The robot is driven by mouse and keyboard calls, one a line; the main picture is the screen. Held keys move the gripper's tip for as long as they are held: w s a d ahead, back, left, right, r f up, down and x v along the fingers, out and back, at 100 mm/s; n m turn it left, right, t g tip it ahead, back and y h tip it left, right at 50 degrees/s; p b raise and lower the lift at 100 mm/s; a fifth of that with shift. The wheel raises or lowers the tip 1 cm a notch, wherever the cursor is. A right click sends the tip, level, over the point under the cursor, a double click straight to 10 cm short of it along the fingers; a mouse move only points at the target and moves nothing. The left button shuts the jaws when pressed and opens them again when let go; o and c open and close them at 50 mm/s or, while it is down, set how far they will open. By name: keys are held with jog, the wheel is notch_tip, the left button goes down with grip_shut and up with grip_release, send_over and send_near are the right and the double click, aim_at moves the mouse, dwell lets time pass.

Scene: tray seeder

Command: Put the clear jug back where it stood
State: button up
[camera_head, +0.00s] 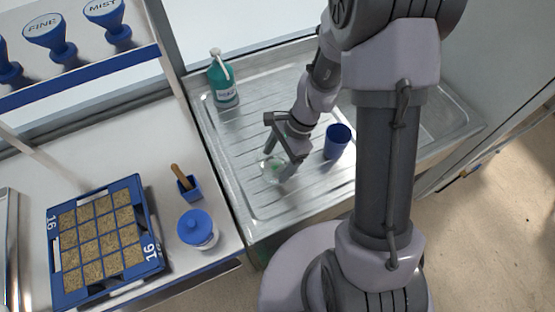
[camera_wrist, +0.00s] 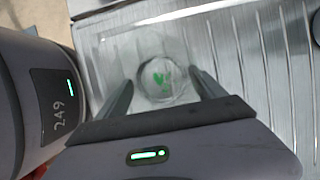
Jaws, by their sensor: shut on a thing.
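The clear jug (camera_head: 273,168) is see-through with a green mark and is low over or on the metal draining board (camera_head: 255,130) of the sink unit. In the wrist view the jug (camera_wrist: 160,80) sits between the two fingers, with a green leaf-like mark in its round base. My gripper (camera_head: 283,153) is shut on the jug; it also shows in the wrist view (camera_wrist: 160,92). I cannot tell whether the jug's base touches the board.
A dark blue cup (camera_head: 337,141) stands close to the right of my gripper. A green bottle (camera_head: 222,80) stands at the board's back left. The board's front left is clear.

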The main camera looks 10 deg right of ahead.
jog(key=o, duration=1.9)
jog(key=shift+f, duration=0.1)
jog(key=shift+r+p, duration=0.3)
jog(key=p+v, duration=0.4)
jog(key=v, duration=0.7)
jog(key=shift+w+r, duration=0.1)
jog(key=shift+r, duration=0.1)
jog(key=s+a+r+n+t, duration=0.1)
jog(key=s+r+n+t, duration=0.1)
jog(key=r, duration=0.5)
jog(key=s+a+r+n+t+h, duration=0.1)
jog(key=s+r+n+t, duration=0.1)
jog(key=s+r+n, duration=0.3)
jog(key=s+a+r+n+t+h, duration=0.1)
jog(key=s+r+n, duration=0.3)
jog(key=r, duration=0.4)
jog(key=shift+s+a+r+t, duration=0.2)
jog(key=shift+s+a+t, duration=0.05)
jog(key=shift+s+t, duration=0.2)
jog(key=shift+s+a+r+t, duration=0.2)
jog(key=shift+s+a+t, duration=0.05)
jog(key=shift+s+t, duration=0.15)
